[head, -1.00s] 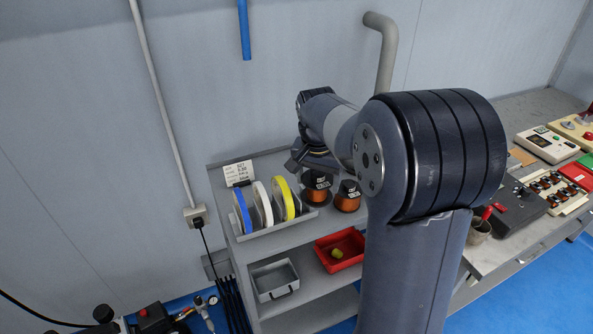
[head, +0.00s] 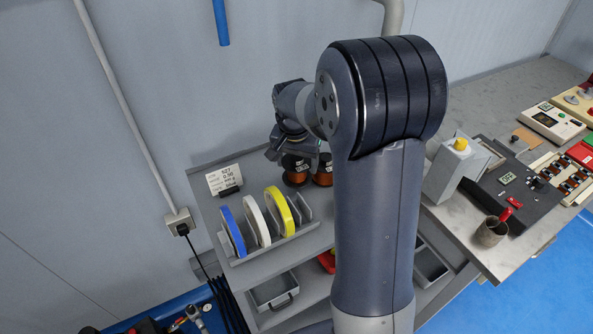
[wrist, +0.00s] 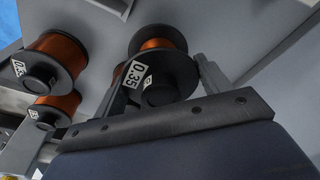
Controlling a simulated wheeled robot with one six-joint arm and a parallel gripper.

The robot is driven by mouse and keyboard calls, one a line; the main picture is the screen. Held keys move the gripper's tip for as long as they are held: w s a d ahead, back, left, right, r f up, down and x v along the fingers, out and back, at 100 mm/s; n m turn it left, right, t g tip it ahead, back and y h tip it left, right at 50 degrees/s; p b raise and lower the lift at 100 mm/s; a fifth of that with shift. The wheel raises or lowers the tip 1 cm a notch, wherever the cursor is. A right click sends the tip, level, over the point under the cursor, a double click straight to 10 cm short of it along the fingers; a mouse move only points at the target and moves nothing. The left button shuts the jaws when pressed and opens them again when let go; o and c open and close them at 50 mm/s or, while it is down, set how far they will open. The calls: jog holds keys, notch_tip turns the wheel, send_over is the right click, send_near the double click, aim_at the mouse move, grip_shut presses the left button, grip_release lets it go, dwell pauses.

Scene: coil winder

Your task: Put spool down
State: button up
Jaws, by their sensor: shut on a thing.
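In the wrist view my gripper (wrist: 162,82) is shut on a black-flanged spool (wrist: 158,95) of copper wire labelled 0.35, with a finger on each side of it. Two more copper spools, a larger one (wrist: 56,58) and a smaller one (wrist: 52,108), show left of the left finger. In the head view my gripper (head: 281,149) is at the back of the cart's top shelf (head: 270,256), beside two copper spools (head: 296,178) (head: 323,174). I cannot tell there which spool is held, or whether its base touches the shelf.
A rack (head: 284,238) with blue, white and yellow discs stands on the top shelf, in front of the gripper. A label card (head: 224,180) stands at the back left. A grey bin (head: 273,291) is on a lower shelf. The bench (head: 480,90) with equipment lies right.

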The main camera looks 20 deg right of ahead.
aim_at(295, 166)
jog(key=shift+f, duration=1.8)
jog(key=shift+f, duration=0.1)
jog(key=o, duration=1)
jog(key=r, duration=0.4)
jog(key=s+r, duration=0.1)
jog(key=r, duration=0.3)
jog(key=a+r, duration=0.1)
jog(key=r, duration=0.3)
jog(key=shift+s, duration=0.25)
